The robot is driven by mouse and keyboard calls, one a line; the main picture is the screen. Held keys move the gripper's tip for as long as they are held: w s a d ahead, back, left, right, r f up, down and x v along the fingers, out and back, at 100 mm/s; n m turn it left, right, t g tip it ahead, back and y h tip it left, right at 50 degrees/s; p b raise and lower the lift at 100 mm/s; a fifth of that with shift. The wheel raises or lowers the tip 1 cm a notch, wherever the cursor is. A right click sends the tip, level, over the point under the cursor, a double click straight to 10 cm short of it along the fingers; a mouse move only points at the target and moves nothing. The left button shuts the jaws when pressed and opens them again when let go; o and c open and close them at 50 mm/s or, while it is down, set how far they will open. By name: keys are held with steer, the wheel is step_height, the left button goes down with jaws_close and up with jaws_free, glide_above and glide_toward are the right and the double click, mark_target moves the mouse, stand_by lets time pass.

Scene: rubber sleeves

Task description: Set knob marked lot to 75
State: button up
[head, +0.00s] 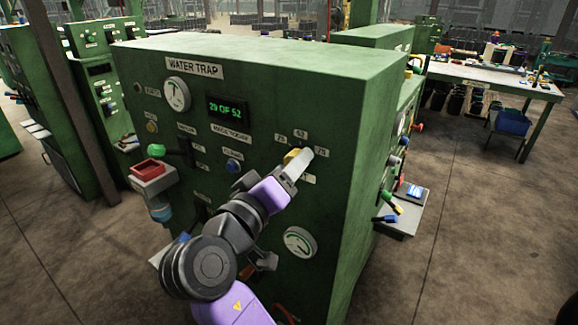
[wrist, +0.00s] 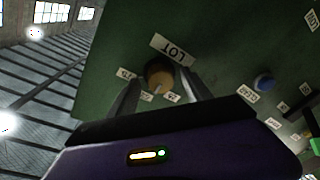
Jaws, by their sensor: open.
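The knob marked LOT is a yellow-tan round knob (head: 291,156) on the green panel's upper right, partly hidden by my gripper. It also shows in the wrist view (wrist: 159,74), with a pale mark on its lower edge. The LOT label (wrist: 172,50) is upside down there. Small number labels surround the knob; the one at its right in the head view reads 75 (head: 321,153). The mark's exact setting is hard to tell. My gripper (head: 303,163) is open, its two fingers on either side of the knob; contact cannot be told.
The green WATER TRAP cabinet (head: 330,90) also carries a gauge (head: 177,95), a display reading 29 OF 52 (head: 228,108), a blue button (head: 233,165) and a lower gauge (head: 299,242). A small side shelf (head: 408,215) juts out at right. Open floor lies beyond it.

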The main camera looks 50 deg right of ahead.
steer(key=shift+c, duration=0.5)
jaws_close()
steer(key=shift+f+b, duration=0.15)
steer(key=shift+b, duration=0.35)
steer(key=m+b, duration=0.5)
steer(key=b, duration=0.3)
steer(key=m+h+b, duration=0.1)
steer(key=m+b, duration=0.4)
steer(key=b, duration=0.3)
steer(key=shift+w+f+g, duration=0.1)
steer(key=shift+g, duration=0.3)
steer(key=shift+m, duration=0.3)
